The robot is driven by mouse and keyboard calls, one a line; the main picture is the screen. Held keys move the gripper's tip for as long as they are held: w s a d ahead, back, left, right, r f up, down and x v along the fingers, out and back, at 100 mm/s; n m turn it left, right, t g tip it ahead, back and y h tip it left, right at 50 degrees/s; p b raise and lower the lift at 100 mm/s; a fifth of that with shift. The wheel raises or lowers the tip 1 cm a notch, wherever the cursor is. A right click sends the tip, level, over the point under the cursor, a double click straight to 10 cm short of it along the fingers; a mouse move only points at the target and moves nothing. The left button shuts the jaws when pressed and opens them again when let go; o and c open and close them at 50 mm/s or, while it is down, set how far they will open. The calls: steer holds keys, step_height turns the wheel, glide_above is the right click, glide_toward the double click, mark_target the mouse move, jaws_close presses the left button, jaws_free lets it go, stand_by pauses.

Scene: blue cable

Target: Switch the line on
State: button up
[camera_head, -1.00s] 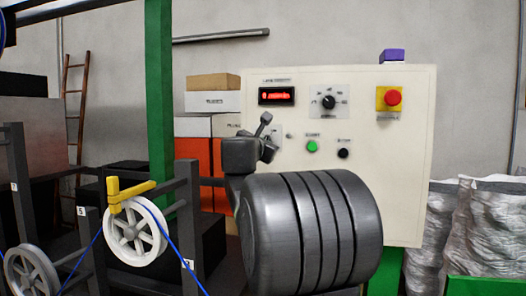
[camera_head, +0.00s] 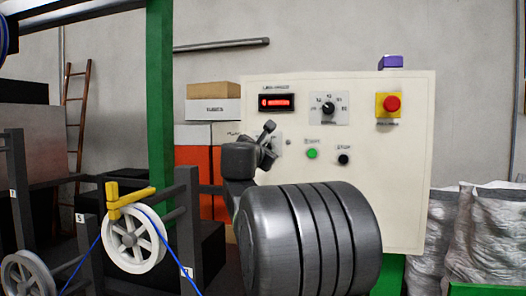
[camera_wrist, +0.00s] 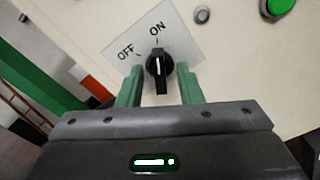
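The OFF/ON rotary switch (camera_wrist: 159,72) is a black knob with a white line, on a light label plate on the panel. In the wrist view its line points up, toward the ON mark; OFF is to the left. My gripper (camera_wrist: 160,86) has two green fingers, one on each side of the knob, with a gap showing on both sides. It is open. In the head view my gripper (camera_head: 267,138) is in front of the left part of the cream control panel (camera_head: 390,180) and hides the switch.
The panel also has a lit red display (camera_head: 277,102), a speed dial (camera_head: 328,108), a red emergency button (camera_head: 391,104), a green button (camera_head: 312,154) and a black button (camera_head: 343,160). A green post (camera_head: 160,100) and a white pulley (camera_head: 133,243) with blue cable stand left.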

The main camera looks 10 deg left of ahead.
steer(key=s+b, duration=0.2)
steer(key=s, duration=1.2)
steer(key=shift+a, duration=0.25)
steer(key=shift+w, duration=0.15)
steer(key=w+p, duration=0.2)
steer(key=w, duration=1.1)
steer(key=shift+w+d, duration=0.25)
steer(key=shift+w, duration=0.1)
